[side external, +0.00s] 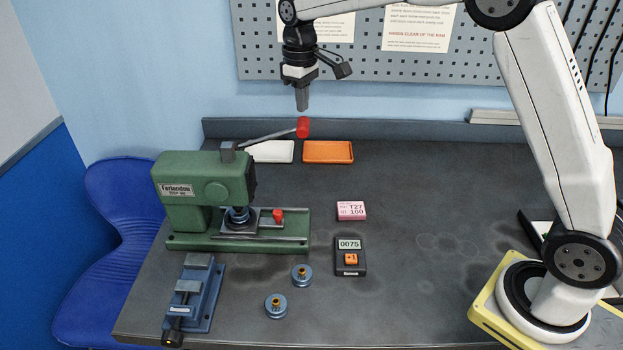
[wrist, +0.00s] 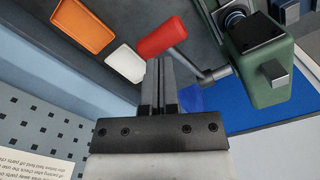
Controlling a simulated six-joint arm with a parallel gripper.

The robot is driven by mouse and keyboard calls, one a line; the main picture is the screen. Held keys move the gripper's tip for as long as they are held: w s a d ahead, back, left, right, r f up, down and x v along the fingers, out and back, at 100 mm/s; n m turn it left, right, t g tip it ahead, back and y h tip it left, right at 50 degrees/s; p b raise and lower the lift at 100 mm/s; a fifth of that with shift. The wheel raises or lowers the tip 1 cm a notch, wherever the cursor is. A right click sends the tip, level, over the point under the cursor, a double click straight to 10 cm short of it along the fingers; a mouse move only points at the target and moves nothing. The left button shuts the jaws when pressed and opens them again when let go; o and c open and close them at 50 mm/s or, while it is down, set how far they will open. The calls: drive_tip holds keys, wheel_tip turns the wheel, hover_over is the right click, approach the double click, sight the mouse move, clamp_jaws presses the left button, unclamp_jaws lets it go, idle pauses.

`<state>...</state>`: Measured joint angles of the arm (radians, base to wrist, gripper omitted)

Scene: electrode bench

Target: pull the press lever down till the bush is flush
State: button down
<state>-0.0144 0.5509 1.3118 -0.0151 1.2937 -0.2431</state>
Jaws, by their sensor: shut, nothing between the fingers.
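The green arbor press (side external: 205,195) stands at the left of the bench. Its lever (side external: 268,138) is a grey bar that rises to the right and ends in a red grip (side external: 303,127). My gripper (side external: 302,108) points down just above the red grip, shut and empty. In the wrist view my gripper's fingers (wrist: 158,62) are together, and the red grip (wrist: 162,37) shows just beyond their tips. I cannot tell whether they touch. A bush (side external: 238,216) sits under the ram on the press base, and its seating depth is too small to tell.
A white tray (side external: 272,151) and an orange tray (side external: 328,151) lie behind the press. A blue vise (side external: 194,292), two blue round parts (side external: 302,274), a counter (side external: 350,257) and a pink box (side external: 351,210) are in front. The bench's right middle (side external: 430,200) is clear.

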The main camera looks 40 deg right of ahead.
drive_tip(key=shift+r, duration=1.95)
drive_tip(key=s+f+m+t, duration=0.1)
drive_tip(key=s+f, duration=0.7)
drive_tip(key=s, duration=0.4)
drive_tip(key=s+f+m+t, duration=0.1)
drive_tip(key=s+f+m, duration=0.1)
drive_tip(key=s+f, duration=0.7)
drive_tip(key=s, duration=0.3)
drive_tip(key=shift+s+d+f+t, duration=0.15)
drive_tip(key=shift+s+d+t, duration=0.1)
drive_tip(key=shift+t, duration=0.15)
